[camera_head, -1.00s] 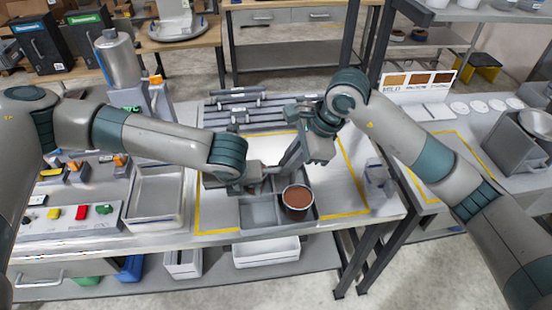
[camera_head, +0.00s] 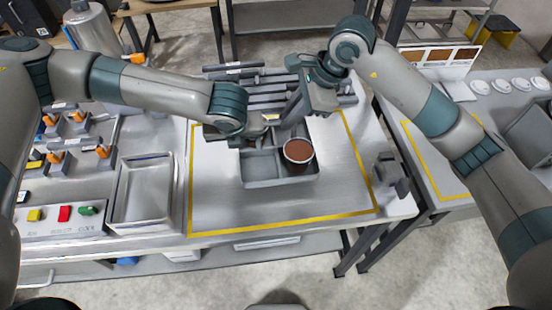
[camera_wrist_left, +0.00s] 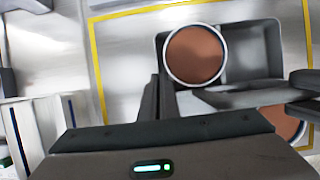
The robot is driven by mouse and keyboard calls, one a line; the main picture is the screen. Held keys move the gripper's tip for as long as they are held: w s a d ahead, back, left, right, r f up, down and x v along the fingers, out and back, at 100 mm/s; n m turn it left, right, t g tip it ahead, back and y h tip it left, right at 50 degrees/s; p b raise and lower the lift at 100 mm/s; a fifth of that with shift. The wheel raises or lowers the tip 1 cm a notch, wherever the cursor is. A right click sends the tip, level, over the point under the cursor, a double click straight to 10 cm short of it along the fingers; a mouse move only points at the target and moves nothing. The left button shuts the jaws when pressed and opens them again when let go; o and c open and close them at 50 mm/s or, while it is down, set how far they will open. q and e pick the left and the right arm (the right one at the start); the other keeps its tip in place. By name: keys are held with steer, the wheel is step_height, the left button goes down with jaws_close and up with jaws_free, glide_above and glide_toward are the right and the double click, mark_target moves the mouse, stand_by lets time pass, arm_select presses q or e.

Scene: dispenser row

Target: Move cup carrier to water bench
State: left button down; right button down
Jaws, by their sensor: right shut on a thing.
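The cup carrier (camera_head: 277,183) is a grey tray with several compartments, over the bench area framed by yellow lines. Whether it touches the bench is unclear. A cup with brown contents (camera_head: 298,151) sits in its right compartment and shows in the left wrist view (camera_wrist_left: 195,54). Part of another brown round top (camera_wrist_left: 285,122) shows there at lower right. My right gripper (camera_head: 290,113) reaches down behind the cup and is shut, apparently on the carrier's handle, which is mostly hidden. My left gripper (camera_head: 264,130) is at the carrier's left rear; its fingers (camera_wrist_left: 160,85) are close together beside the carrier's corner.
Grey bars (camera_head: 260,88) lie at the back of the bench. An empty metal tray (camera_head: 143,215) and a panel with coloured buttons (camera_head: 64,214) are at left. A small grey fixture (camera_head: 391,172) stands at the right edge. Bare bench lies in front of the carrier.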

arm_select(q)
steer(key=shift+s, duration=0.1)
arm_select(e)
steer(key=shift+s+r, duration=0.1)
arm_select(q)
steer(key=shift+f, duration=0.1)
